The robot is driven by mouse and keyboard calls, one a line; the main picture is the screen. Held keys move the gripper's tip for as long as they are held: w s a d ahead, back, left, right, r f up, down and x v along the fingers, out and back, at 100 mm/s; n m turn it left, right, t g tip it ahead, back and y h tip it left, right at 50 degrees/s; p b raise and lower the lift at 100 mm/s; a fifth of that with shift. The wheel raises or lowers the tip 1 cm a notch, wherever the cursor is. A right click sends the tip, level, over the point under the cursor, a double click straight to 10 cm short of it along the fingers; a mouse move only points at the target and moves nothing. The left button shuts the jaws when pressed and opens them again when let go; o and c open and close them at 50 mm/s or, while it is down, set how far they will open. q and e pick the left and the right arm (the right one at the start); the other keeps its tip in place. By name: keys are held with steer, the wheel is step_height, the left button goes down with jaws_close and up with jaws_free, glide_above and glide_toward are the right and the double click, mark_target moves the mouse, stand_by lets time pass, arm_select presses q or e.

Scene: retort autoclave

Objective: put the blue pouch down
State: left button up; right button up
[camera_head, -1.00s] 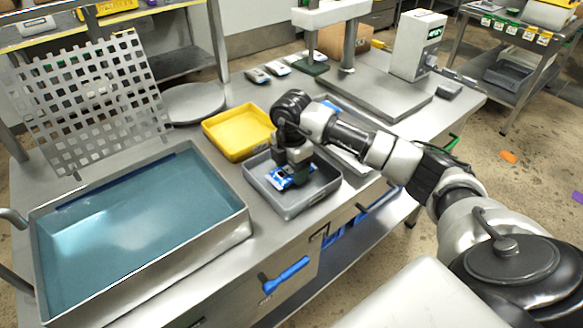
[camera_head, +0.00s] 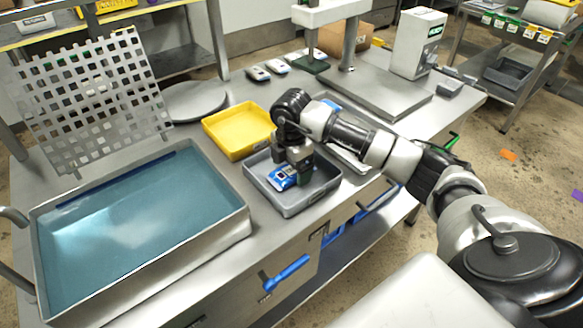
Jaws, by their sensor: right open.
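The blue pouch (camera_head: 284,177) lies in the grey tray (camera_head: 291,208) on the steel table, with a white and dark print on its top. My right gripper (camera_head: 294,174) points down into the tray, right at the pouch. It is open, with its fingers beside or over the pouch's right part. The gripper hides part of the pouch, and I cannot tell whether a finger touches it. My left gripper is not in view.
A yellow tray (camera_head: 237,130) stands behind the grey tray. A large water-filled basin (camera_head: 140,235) is at left, with a perforated panel (camera_head: 92,100) behind it. A round lid (camera_head: 194,101) and several small pouches (camera_head: 277,65) lie farther back.

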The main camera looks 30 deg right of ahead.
mark_target(291, 169)
step_height(291, 169, up, 12)
steer(key=b, duration=0.1)
steer(key=shift+f, duration=0.25)
